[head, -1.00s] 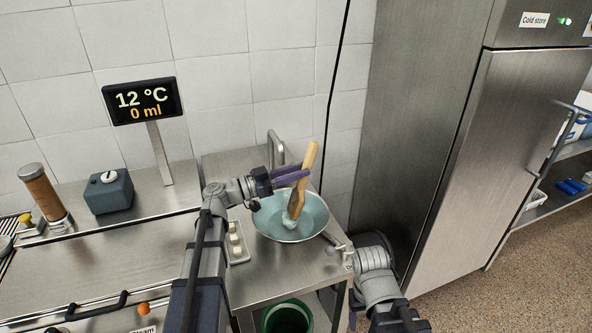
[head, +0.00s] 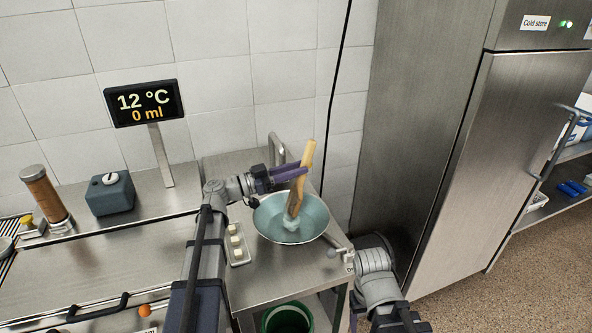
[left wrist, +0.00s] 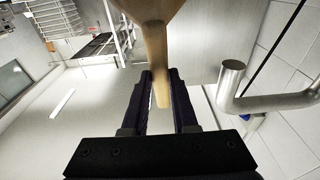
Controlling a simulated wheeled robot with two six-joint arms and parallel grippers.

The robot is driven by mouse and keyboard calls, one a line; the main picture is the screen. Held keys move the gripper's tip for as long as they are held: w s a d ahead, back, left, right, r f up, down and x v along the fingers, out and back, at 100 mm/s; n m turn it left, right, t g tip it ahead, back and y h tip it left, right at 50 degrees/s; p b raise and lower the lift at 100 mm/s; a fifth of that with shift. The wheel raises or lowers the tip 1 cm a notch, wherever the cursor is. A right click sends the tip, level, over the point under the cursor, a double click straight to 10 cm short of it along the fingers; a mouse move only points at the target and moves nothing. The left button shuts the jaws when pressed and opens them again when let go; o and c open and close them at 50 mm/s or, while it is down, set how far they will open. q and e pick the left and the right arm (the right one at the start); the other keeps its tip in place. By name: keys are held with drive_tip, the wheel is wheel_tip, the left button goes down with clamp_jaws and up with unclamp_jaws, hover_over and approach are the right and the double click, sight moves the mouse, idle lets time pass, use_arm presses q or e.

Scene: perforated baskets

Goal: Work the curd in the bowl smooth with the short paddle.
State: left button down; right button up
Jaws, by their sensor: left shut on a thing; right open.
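The short wooden paddle (head: 305,165) stands tilted, its lower end down in the bluish metal bowl (head: 315,222). A pale lump of curd (head: 290,221) lies around the paddle's lower end. My left gripper (head: 288,173) is shut on the paddle above the bowl's far rim. In the left wrist view the paddle (left wrist: 156,60) passes between the two dark fingers (left wrist: 161,100). The curd's surface is too small to judge. My right gripper (head: 353,322) hangs low at the bottom edge, right of the bowl, mostly hidden by its own arm.
A small tray with pale blocks (head: 236,240) lies left of the bowl. A metal lever (head: 337,249) is at the bowl's right. A green bucket (head: 287,318) stands below. The cold store (head: 450,150) is at right.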

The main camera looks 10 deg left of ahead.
use_arm(q)
drive_tip(key=shift+s+d, duration=0.1)
drive_tip(key=shift+s+d+f, duration=0.15)
drive_tip(key=shift+s+d, duration=0.35)
drive_tip(key=shift+s, duration=0.3)
drive_tip(key=shift+w+a, duration=0.1)
drive_tip(key=shift+w, duration=0.1)
drive_tip(key=shift+w+a, duration=0.5)
drive_tip(key=shift+w, duration=0.25)
drive_tip(key=shift+s+d, duration=0.1)
drive_tip(key=shift+s, duration=0.05)
drive_tip(key=shift+s+d, duration=0.55)
drive_tip(key=shift+s, duration=0.25)
drive_tip(key=shift+w+a, duration=0.1)
drive_tip(key=shift+w, duration=0.05)
drive_tip(key=shift+w+a, duration=0.55)
drive_tip(key=shift+w, duration=0.25)
drive_tip(key=shift+s+d, duration=0.15)
drive_tip(key=shift+s, duration=0.05)
